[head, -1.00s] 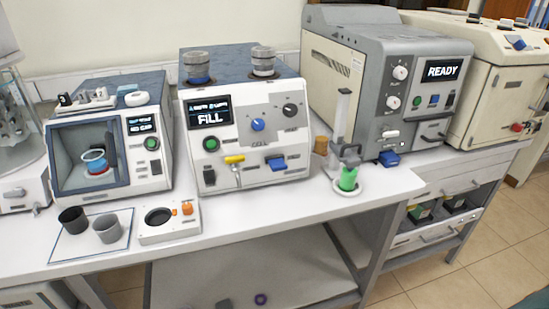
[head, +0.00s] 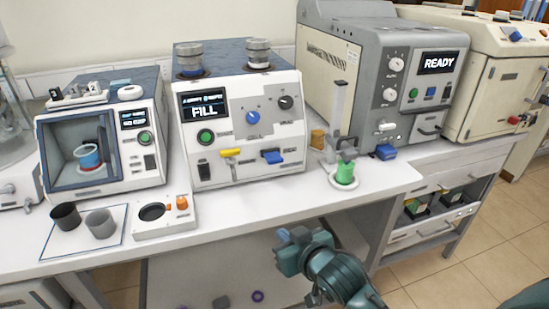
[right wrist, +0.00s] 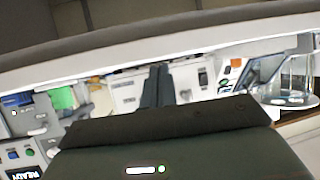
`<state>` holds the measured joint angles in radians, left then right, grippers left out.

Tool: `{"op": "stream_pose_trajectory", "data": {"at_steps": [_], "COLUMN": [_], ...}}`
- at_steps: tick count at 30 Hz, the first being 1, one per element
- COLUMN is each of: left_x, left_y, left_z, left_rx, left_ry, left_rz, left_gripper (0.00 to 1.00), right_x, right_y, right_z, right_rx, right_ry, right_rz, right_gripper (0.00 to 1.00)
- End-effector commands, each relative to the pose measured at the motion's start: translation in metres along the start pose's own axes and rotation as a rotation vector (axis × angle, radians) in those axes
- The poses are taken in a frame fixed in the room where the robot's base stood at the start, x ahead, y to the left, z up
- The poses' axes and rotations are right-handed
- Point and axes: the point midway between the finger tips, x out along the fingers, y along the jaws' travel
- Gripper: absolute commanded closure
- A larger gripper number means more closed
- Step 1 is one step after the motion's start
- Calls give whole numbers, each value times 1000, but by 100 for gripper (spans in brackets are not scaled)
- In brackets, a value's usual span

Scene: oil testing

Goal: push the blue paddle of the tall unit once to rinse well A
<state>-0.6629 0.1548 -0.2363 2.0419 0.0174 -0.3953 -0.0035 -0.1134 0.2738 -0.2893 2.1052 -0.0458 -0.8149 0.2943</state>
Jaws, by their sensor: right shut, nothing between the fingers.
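The middle unit (head: 235,95) reads FILL and has a blue paddle (head: 272,157) low on its front, right of a yellow lever (head: 231,153). The larger grey unit (head: 330,40) to its right reads READY and has a blue paddle (head: 386,152) at its lower front. I cannot tell which unit is the tall one, nor make out a mark for well A. My right gripper (head: 283,236) is shut and empty, below and in front of the bench edge, apart from both paddles. Its dark fingers (right wrist: 156,85) lie together in the right wrist view. My left gripper is not in view.
A green container (head: 345,173) stands on a white dish under a grey stand, between the two paddles. A small chambered unit (head: 147,172), two cups (head: 66,216) (head: 100,223) and a white block (head: 165,225) are at left. The bench front below the middle unit is clear.

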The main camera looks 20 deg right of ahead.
Motion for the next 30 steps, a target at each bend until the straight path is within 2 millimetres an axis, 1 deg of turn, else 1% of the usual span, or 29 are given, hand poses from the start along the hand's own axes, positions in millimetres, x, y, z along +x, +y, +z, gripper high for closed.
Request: {"op": "stream_pose_trajectory", "data": {"at_steps": [1, 3, 6, 9, 12, 15, 17, 26, 30], "left_x": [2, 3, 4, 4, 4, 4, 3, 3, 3], "left_y": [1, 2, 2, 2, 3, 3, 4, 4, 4], "left_z": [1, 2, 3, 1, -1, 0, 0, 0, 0], "left_rx": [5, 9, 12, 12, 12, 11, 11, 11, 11], "left_ry": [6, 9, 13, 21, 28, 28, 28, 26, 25], "left_rz": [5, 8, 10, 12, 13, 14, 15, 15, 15], "left_gripper": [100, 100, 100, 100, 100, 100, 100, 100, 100], "right_x": [4, 5, 1, -5, -11, -15, -16, -16, -11], "right_y": [7, 15, 26, 34, 40, 43, 44, 44, 45], "right_z": [-30, -64, -106, -138, -160, -171, -174, -174, -176], "right_rx": [-2, 6, 23, 41, 54, 63, 67, 68, 67], "right_ry": [39, 74, 121, 159, 185, 200, 203, 203, 202], "right_rz": [21, 50, 91, 125, 150, 164, 168, 168, 168], "right_gripper": [100, 100, 100, 100, 100, 100, 100, 100, 100]}}
